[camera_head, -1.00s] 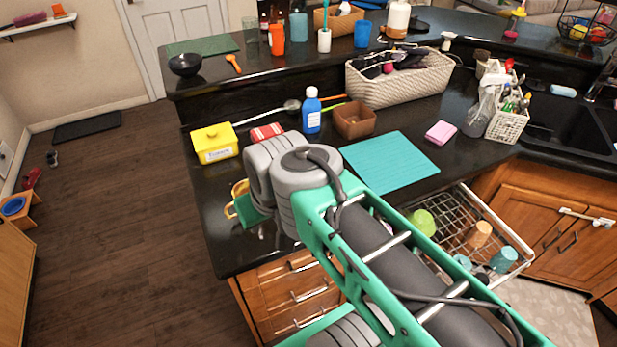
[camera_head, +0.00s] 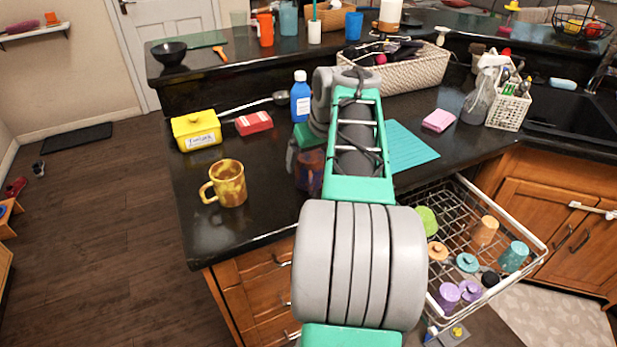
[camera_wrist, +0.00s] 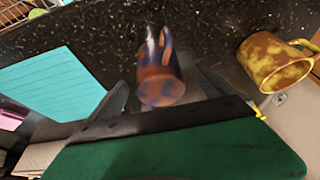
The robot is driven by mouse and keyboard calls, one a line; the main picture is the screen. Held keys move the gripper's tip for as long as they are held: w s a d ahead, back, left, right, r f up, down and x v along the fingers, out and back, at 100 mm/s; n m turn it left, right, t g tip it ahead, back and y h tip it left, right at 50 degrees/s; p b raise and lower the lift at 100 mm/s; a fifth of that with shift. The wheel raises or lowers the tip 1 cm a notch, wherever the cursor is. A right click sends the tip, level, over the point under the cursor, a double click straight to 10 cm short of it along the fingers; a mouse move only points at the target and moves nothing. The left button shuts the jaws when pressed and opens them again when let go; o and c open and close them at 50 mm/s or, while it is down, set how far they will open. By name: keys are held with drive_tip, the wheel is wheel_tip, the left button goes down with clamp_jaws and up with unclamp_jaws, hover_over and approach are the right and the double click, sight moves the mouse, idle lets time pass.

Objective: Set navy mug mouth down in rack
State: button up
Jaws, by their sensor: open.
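The navy mug (camera_head: 309,172), mottled with reddish brown, stands on the black counter, partly hidden behind my arm. In the wrist view the mug (camera_wrist: 160,72) lies between my two spread fingers, its handle on the far right side. My gripper (camera_wrist: 163,88) is open; I cannot tell whether a finger touches the mug. In the head view my arm hides most of the gripper. The wire rack (camera_head: 455,195) is pulled out of the cabinet at right, below counter height. It holds several cups and lidded pieces, with bare wire at its back.
A yellow mottled mug (camera_head: 228,184) stands left of the navy mug. A yellow box (camera_head: 196,131), red packet (camera_head: 254,123) and blue bottle (camera_head: 300,98) stand behind. A teal mat (camera_head: 408,148) lies to the right. The counter's front left is clear.

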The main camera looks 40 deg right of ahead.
sight(308, 168)
drive_tip(key=x, duration=0.6)
drive_tip(key=shift+w+d+f+p, duration=0.1)
drive_tip(key=shift+w+d+p, duration=0.2)
drive_tip(key=shift+w+p, duration=0.1)
